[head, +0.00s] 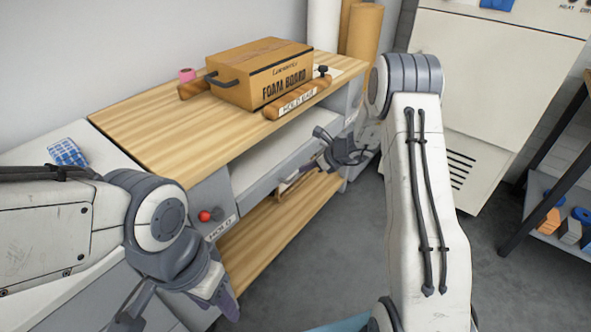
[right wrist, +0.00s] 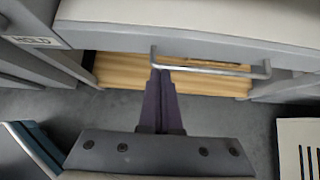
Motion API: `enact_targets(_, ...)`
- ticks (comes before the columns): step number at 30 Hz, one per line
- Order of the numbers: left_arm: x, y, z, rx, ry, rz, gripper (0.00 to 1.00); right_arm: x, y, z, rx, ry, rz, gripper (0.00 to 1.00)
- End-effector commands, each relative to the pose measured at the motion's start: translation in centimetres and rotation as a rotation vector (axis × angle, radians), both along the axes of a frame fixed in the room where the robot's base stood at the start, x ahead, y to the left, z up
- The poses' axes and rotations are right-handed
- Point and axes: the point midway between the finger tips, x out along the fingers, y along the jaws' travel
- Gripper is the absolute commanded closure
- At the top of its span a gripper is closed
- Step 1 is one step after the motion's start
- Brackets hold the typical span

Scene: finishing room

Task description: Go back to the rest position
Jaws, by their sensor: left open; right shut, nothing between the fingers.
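My left gripper (head: 182,308) is low at the left of the head view, in front of the bench, with its fingers apart and nothing seen between them. My right gripper (head: 287,185) is small in the head view, in front of the bench's open side and partly hidden by its own wrist. In the right wrist view its two purple fingers (right wrist: 160,78) are together and empty. Their tips are close to the left end of a grey bar handle (right wrist: 215,69); I cannot tell whether they touch it.
A FOAM BOARD box (head: 258,70) stands on the wooden bench top (head: 160,125) between wooden bars. A red knob (head: 205,216) sticks out of the bench front. A lower wooden shelf (head: 262,235) is beneath. A pale cabinet (head: 480,70) and dark rack (head: 548,150) stand right. Grey floor lies between.

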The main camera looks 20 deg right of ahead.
Motion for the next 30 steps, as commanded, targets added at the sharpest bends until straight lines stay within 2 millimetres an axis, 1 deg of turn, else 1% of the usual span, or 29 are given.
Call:
enact_targets(1,0.0,0.0,0.3,0.000,0.000,0.000,0.50,-0.6,-0.6,0.9,-0.001,-0.001,-0.003,1.00)
enact_targets(6,0.0,0.0,0.5,0.000,0.000,0.000,0.50,-1.8,-1.4,2.3,-0.001,0.001,-0.001,1.00)
enact_targets(11,0.0,0.0,0.6,0.000,0.000,0.000,0.50,-2.2,-1.5,2.7,0.000,0.001,0.002,1.00)
enact_targets(14,0.0,0.0,0.6,0.000,0.000,0.000,0.50,-2.3,-0.8,3.0,-0.008,-0.003,0.027,1.00)
enact_targets(17,0.0,0.0,0.6,0.000,0.000,0.000,0.50,-3.0,1.9,4.3,-0.049,-0.024,0.141,1.00)
enact_targets(20,0.0,0.0,0.6,0.000,0.000,0.000,0.50,-5.2,7.0,6.6,-0.131,-0.069,0.372,1.00)
enact_targets(21,0.0,0.0,0.6,0.000,0.000,0.000,0.50,-6.6,9.4,7.6,-0.172,-0.094,0.492,1.00)
enact_targets(22,0.0,0.0,0.6,0.000,0.000,0.000,0.50,-7.8,11.3,8.4,-0.205,-0.116,0.590,1.00)
enact_targets(23,0.0,0.0,0.6,0.000,0.000,0.000,0.50,-9.2,13.0,9.2,-0.238,-0.139,0.690,1.00)
enact_targets(24,0.0,0.0,0.6,0.000,0.000,0.000,0.50,-11.3,15.2,10.2,-0.285,-0.172,0.826,1.00)
enact_targets(26,0.0,0.0,0.6,0.000,0.000,0.000,0.50,-14.8,18.0,11.5,-0.354,-0.225,1.038,1.00)
enact_targets(27,0.0,0.0,0.6,0.000,0.000,0.000,0.50,-17.3,19.7,12.3,-0.400,-0.266,1.184,1.00)
enact_targets(29,0.0,0.0,0.6,0.000,0.000,0.000,0.50,-21.4,21.6,13.4,-0.474,-0.332,1.413,1.00)
enact_targets(30,0.0,0.0,0.6,0.000,0.000,0.000,0.50,-24.2,22.4,14.1,-0.524,-0.381,1.570,1.00)
